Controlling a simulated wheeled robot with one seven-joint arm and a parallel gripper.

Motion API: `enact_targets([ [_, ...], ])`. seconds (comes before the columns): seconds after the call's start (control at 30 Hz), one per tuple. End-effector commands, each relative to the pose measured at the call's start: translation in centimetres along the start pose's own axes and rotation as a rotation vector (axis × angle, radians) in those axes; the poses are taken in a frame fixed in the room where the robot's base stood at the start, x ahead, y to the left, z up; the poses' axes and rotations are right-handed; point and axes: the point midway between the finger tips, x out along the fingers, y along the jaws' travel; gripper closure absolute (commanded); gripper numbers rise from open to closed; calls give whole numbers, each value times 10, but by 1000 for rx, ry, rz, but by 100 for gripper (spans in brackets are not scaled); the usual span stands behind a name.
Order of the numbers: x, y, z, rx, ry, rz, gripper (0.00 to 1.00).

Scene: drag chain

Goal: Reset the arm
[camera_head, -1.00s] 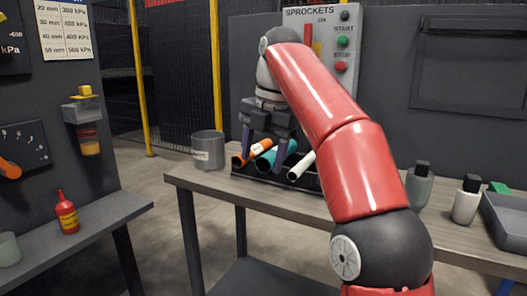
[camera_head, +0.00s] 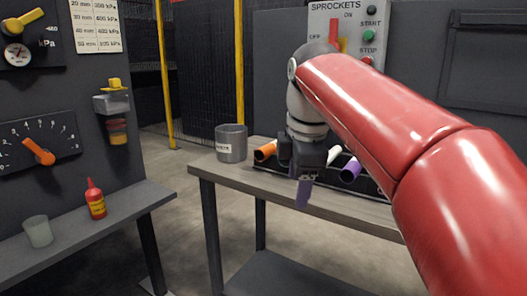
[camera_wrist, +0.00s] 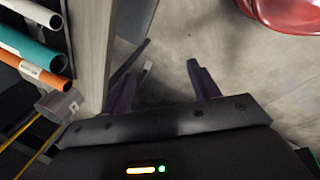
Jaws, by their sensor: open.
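My red arm (camera_head: 385,110) reaches in from the right in the head view, bent down at the wrist. My gripper (camera_head: 303,192) hangs near the table's front edge, in front of the tube rack. In the wrist view my gripper (camera_wrist: 163,85) has its two dark purple fingers spread apart. Nothing is between them, and the grey floor shows past them. In the head view the gripper hides part of the rack.
A teal tube (camera_wrist: 30,43) shows in the wrist view. A red bottle (camera_head: 95,200) stands on the left bench.

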Motion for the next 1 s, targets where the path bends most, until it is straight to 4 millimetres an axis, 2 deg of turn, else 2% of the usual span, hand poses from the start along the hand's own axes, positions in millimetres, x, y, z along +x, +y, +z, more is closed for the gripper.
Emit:
enact_targets([
  [0.03, 5, -21, 7, 129, -15, 20, 39],
  [0.17, 28, -70, 26, 505, -25, 83, 39],
  [0.4, 89, -167, 61, 1172, 41, 185, 39],
  [0.5, 114, -199, 70, 1382, 84, 207, 39],
  [0.6, 132, -220, 74, 1523, 118, 218, 39],
  [0.7, 142, -231, 76, 1600, 138, 222, 39],
  [0.93, 146, -234, 77, 1624, 142, 221, 39],
  [1.0, 146, -234, 77, 1623, 141, 220, 48],
])
